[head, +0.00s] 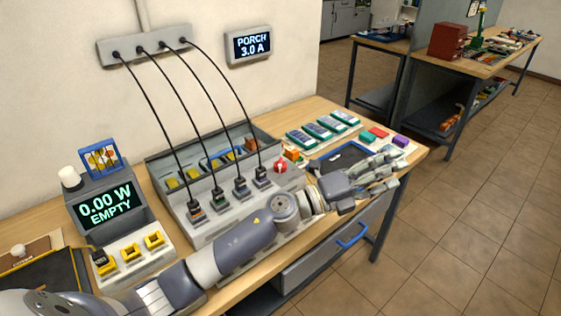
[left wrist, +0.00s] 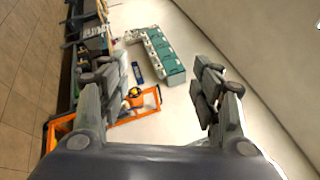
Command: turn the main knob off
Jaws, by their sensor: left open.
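A small red knob (head: 281,167), which looks like the main knob, sits at the right end of the grey charging console (head: 205,222) in the head view. Its exact turn position is too small to read. My left gripper (head: 386,174) is open, with nothing between its fingers. It is to the right of the knob, apart from it, over the right end of the bench. In the left wrist view my open fingers (left wrist: 158,100) frame the scene, and I cannot make out the knob there. My right gripper is not in view.
Four black cables run from a wall strip (head: 150,45) to plugs on the console. A display (head: 105,204) reads "0.00 W EMPTY"; a wall display (head: 252,45) reads "PORCH 3.0 A". A blue-edged tray (head: 344,158) and several teal packs (head: 318,130) lie near my gripper.

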